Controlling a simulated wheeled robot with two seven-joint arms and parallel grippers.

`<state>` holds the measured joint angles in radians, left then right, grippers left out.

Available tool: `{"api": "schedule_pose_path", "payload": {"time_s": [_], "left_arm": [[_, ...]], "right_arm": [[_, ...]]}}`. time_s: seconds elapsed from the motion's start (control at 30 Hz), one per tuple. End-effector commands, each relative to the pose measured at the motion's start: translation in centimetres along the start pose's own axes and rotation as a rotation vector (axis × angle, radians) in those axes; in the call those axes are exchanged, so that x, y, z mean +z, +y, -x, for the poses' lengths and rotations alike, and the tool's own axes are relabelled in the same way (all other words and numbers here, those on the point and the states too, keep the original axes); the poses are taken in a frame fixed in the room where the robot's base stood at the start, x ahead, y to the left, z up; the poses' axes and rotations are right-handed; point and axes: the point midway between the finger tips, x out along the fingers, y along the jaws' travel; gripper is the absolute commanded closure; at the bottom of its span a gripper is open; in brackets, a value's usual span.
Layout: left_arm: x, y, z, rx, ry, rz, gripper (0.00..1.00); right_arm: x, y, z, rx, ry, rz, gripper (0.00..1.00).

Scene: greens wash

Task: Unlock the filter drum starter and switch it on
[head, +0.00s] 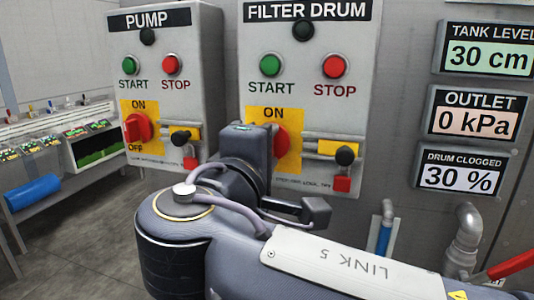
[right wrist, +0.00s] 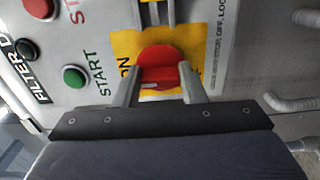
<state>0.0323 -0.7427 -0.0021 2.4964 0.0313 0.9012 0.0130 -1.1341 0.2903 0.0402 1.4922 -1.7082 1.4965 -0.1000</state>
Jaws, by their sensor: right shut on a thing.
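The filter drum starter (head: 358,85) is a grey box with a green START button (head: 270,66), a red STOP button (head: 336,67) and a yellow ON plate (head: 293,163). Its red rotary switch (head: 282,138) is partly hidden behind my right gripper (head: 257,145) in the head view. In the right wrist view the switch (right wrist: 160,58) sits between the two fingers (right wrist: 160,80), which are shut on it. I cannot tell its setting. Right of it are a yellow latch piece with a black knob (head: 346,155) and a red padlock (head: 341,184) hanging below. My left gripper is out of view.
A similar PUMP starter (head: 195,85) stands just left, with its own red switch (head: 137,128). Displays for tank level, outlet and drum clogged (head: 464,169) are on the right. Pipes (head: 464,240) and a red lever (head: 512,265) are lower right. A bench is far left.

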Motion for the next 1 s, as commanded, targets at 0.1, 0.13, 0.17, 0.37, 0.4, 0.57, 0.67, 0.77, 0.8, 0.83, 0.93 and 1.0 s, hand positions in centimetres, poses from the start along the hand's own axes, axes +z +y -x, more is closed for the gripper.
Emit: {"api": "schedule_pose_path", "payload": {"time_s": [0.1, 0.13, 0.17, 0.37, 0.4, 0.57, 0.67, 0.77, 0.8, 0.83, 0.93, 1.0], "left_arm": [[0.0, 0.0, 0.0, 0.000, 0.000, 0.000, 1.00], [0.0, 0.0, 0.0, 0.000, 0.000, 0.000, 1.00], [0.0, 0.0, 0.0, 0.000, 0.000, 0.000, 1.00], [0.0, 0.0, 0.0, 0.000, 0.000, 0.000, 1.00], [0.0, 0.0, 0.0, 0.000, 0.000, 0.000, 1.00], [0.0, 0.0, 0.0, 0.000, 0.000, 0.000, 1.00], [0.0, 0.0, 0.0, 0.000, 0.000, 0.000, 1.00], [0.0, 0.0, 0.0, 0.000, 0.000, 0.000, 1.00], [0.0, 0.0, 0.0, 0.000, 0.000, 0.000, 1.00], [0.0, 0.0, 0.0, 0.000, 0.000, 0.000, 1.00], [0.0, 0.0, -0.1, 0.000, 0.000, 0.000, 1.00], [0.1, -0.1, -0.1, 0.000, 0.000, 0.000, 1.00]], "right_arm": [[0.0, -0.1, 0.0, -0.003, 0.000, -0.004, 0.85], [0.0, -0.1, 0.0, -0.003, 0.000, -0.004, 0.85], [0.0, -0.1, 0.0, -0.003, 0.000, -0.003, 0.85], [0.0, -0.1, 0.0, -0.003, 0.000, -0.003, 0.59], [0.0, -0.1, 0.0, -0.003, 0.000, -0.003, 0.54], [0.0, -0.1, 0.0, -0.002, 0.000, -0.003, 0.41], [0.0, -0.1, 0.0, -0.001, 0.000, -0.003, 0.41], [0.0, 0.0, 0.1, -0.001, 0.000, -0.003, 0.41], [0.0, 0.0, 0.2, -0.001, 0.001, -0.003, 0.41], [-0.1, 0.0, 0.4, -0.001, 0.002, -0.003, 0.41], [-0.1, 0.0, 1.6, 0.000, 0.004, -0.003, 0.41], [-0.1, 0.0, 2.8, 0.000, 0.005, -0.002, 0.41]]}}
